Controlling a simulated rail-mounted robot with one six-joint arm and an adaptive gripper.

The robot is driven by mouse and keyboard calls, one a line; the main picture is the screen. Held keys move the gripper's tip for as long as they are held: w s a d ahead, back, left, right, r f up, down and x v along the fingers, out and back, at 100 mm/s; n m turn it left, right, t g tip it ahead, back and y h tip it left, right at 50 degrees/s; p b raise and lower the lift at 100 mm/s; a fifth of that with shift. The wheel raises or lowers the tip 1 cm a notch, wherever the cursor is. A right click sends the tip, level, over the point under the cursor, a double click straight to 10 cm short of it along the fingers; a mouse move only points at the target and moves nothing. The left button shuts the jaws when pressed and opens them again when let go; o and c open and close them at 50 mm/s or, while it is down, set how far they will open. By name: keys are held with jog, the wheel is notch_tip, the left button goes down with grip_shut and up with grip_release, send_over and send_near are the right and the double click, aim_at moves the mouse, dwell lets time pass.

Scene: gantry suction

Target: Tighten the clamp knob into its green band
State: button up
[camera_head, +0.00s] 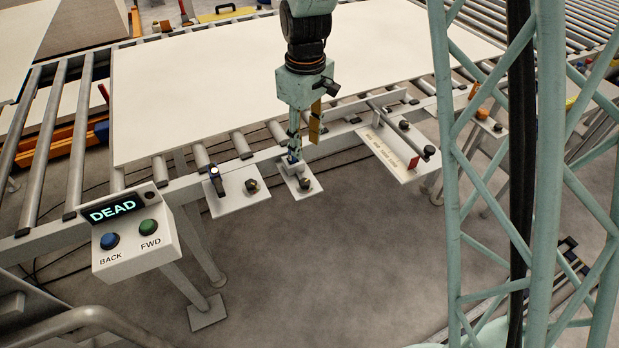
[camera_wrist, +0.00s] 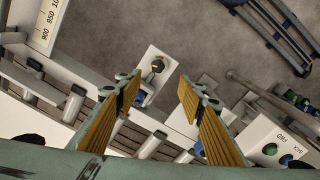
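A small dark knob (camera_wrist: 157,66) sits on a white bracket plate (camera_wrist: 143,78) in the wrist view, ahead of and between my fingertips. Tiny coloured marks show beside it, too small to read as a green band or a setting. The head view shows what looks like the same knob (camera_head: 305,183) on a plate (camera_head: 318,193) at the conveyor's front rail. My gripper (camera_wrist: 160,88) is open and empty, its yellow-padded fingers wide apart. In the head view my gripper (camera_head: 304,143) hangs pointing down above the rail, just behind the knob and apart from it.
A plate with another knob (camera_head: 251,186) and an upright post (camera_head: 215,178) is to the left. A scale plate with a long bar (camera_head: 400,132) is to the right. A control box (camera_head: 138,240) reads "DEAD". A large white board (camera_head: 200,110) covers the rollers. The floor in front is open.

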aim_at(305, 182)
jog(key=f, duration=0.1)
jog(key=w+f, duration=0.1)
jog(key=f, duration=0.1)
jog(key=shift+w+a+f, duration=0.15)
jog(key=shift+a, duration=0.05)
jog(key=shift+f, duration=0.1)
jog(key=shift+f+b, duration=1.15)
jog(key=shift+f, duration=5.65)
jog(key=c, duration=0.8)
jog(key=shift+c, duration=0.2)
